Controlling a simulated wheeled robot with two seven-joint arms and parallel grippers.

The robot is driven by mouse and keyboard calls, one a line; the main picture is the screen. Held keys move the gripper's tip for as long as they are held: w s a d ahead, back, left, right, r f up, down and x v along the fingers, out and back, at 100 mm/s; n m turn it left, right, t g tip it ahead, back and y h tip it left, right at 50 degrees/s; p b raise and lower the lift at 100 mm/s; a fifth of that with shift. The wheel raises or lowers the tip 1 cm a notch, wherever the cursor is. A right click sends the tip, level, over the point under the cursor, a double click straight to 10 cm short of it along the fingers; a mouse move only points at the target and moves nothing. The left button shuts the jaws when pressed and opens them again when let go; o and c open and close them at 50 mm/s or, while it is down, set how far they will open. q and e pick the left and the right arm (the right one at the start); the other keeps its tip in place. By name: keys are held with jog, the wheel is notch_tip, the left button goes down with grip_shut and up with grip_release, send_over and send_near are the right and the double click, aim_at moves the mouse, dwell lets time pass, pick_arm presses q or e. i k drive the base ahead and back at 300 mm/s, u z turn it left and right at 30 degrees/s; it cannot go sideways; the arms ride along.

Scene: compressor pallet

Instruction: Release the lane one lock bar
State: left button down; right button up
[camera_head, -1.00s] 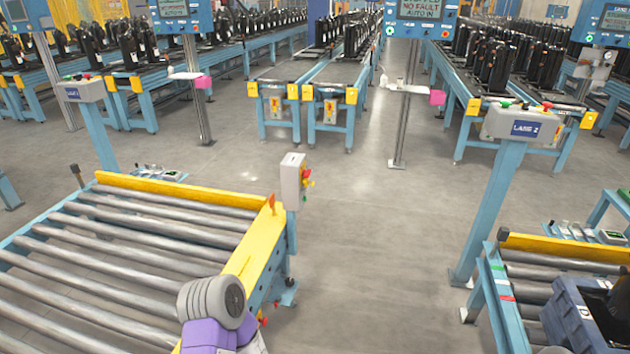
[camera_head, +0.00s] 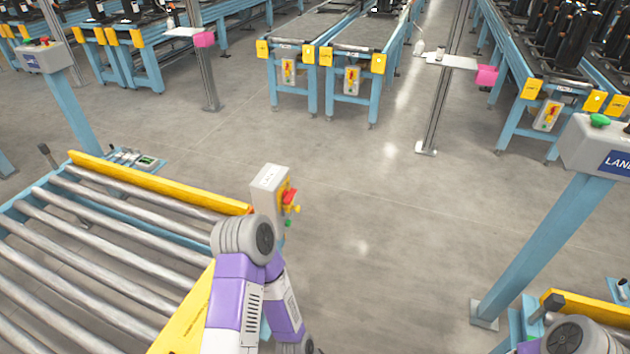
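A roller conveyor (camera_head: 95,240) fills the lower left, with no load on its visible rollers. A yellow bar (camera_head: 150,182) runs along its far edge, and a short dark-topped lever (camera_head: 46,154) stands at that bar's left end. No readable label shows which part is the lane one lock bar. My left arm, purple and grey, reaches up over the conveyor's right side, hiding part of its yellow side rail (camera_head: 186,315). Its elbow is near the control box, and its gripper is out of frame.
A white control box (camera_head: 270,195) with a red switch stands at the conveyor's corner. A lane pedestal (camera_head: 38,57) is at upper left, another (camera_head: 600,150) at right. The floor (camera_head: 390,230) between them is clear. Twin conveyors (camera_head: 330,50) stand behind.

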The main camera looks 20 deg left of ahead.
aim_at(287, 209)
jog(key=i, duration=2)
jog(key=u, duration=3)
